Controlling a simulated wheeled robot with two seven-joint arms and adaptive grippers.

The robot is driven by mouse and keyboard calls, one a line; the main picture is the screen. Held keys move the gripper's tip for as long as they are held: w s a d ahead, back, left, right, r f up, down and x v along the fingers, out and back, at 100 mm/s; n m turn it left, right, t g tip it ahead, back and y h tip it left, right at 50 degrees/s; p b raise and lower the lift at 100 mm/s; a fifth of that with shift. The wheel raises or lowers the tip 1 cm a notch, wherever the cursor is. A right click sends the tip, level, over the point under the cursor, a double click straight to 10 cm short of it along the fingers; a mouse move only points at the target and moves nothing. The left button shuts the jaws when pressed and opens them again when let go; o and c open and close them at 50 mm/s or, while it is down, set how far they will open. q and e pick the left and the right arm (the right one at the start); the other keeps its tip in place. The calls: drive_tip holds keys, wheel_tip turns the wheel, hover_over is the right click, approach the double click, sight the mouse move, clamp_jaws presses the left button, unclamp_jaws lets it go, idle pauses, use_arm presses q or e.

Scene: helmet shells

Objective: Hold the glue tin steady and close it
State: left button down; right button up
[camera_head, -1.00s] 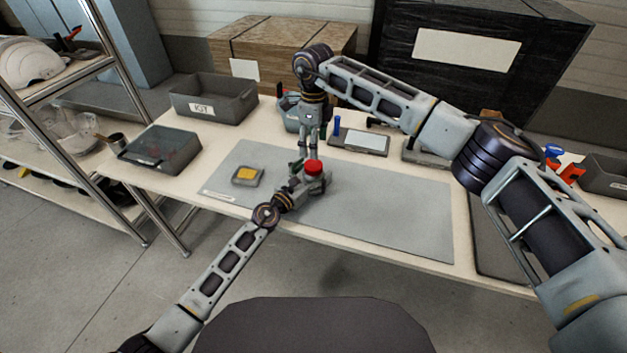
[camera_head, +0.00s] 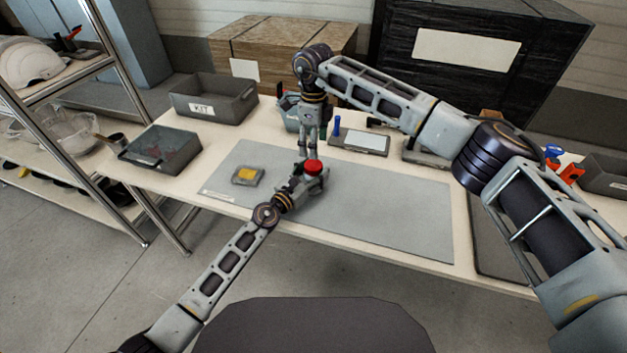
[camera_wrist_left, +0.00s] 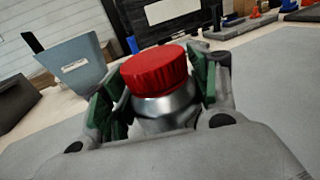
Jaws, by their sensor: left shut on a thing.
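The glue tin (camera_wrist_left: 165,107) is a silver metal tin with a red cap (camera_wrist_left: 155,70) on its top, both tilted a little in the left wrist view. My left gripper (camera_head: 308,180) is shut on the tin, with its green pads on either side below and beside the cap. The red cap also shows in the head view (camera_head: 313,167), above the grey mat. My right gripper (camera_head: 311,152) points down from above, close by the cap. Whether its fingers touch the cap is hidden, and how far they are apart is too small to tell.
A grey mat (camera_head: 400,215) covers the table's middle and is clear to the right. A small tray with a yellow piece (camera_head: 247,175) lies to the left.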

sight(314, 164)
drive_tip(key=shift+m, duration=2.1)
drive_tip(key=shift+f, duration=0.1)
drive_tip(key=shift+f, duration=3.9)
drive_tip(key=c, duration=0.9)
drive_tip(key=o, duration=1)
drive_tip(key=shift+c, duration=0.2)
